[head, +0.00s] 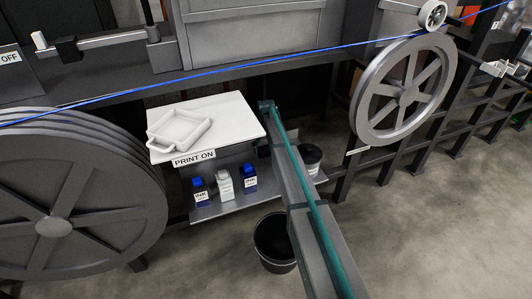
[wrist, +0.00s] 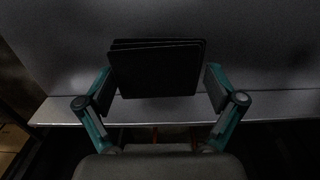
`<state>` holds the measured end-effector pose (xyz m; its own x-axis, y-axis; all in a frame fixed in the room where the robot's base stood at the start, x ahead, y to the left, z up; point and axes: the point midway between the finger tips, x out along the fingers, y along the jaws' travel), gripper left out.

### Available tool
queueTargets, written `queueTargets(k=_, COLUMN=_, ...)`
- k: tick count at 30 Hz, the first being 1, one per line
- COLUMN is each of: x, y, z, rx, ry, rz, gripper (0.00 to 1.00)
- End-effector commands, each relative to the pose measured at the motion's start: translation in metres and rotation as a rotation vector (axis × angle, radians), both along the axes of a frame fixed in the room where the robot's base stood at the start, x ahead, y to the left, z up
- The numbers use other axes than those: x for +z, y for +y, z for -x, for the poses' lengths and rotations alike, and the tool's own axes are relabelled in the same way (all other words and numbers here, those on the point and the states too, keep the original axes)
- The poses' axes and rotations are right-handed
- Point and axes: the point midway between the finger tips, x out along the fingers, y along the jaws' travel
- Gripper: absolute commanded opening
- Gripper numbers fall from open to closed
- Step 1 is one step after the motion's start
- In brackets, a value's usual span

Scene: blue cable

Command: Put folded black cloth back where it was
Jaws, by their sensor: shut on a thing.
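The folded black cloth (wrist: 157,70) shows in the wrist view as a dark flat stack with several layered edges. My gripper (wrist: 160,90) is shut on it, with one finger at its left side and one at its right. The cloth is in front of a dark grey surface (wrist: 250,65) with a paler front edge; I cannot tell whether it touches that surface. In the head view my arm reaches in beside the white board, and neither the gripper nor the cloth can be made out there.
A white board (head: 245,120) carries a white tray (head: 180,131). Below it, a grey shelf (head: 225,207) holds ink bottles (head: 224,184) and a dark pot (head: 311,160). A black bucket (head: 272,243) stands on the floor. A blue cable (head: 250,62) crosses above, between large wheels (head: 75,200).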

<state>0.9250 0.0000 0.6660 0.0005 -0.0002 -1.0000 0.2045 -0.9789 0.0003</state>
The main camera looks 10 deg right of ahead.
Motion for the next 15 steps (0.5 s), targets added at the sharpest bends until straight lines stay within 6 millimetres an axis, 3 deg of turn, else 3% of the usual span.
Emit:
queueTargets(k=7, x=-0.029, y=0.0, z=-0.003, rx=0.0, ry=0.0, rz=0.0, gripper=0.6)
queueTargets(k=15, x=-0.033, y=0.0, z=-0.002, rx=0.0, ry=-0.001, rz=0.0, gripper=0.6)
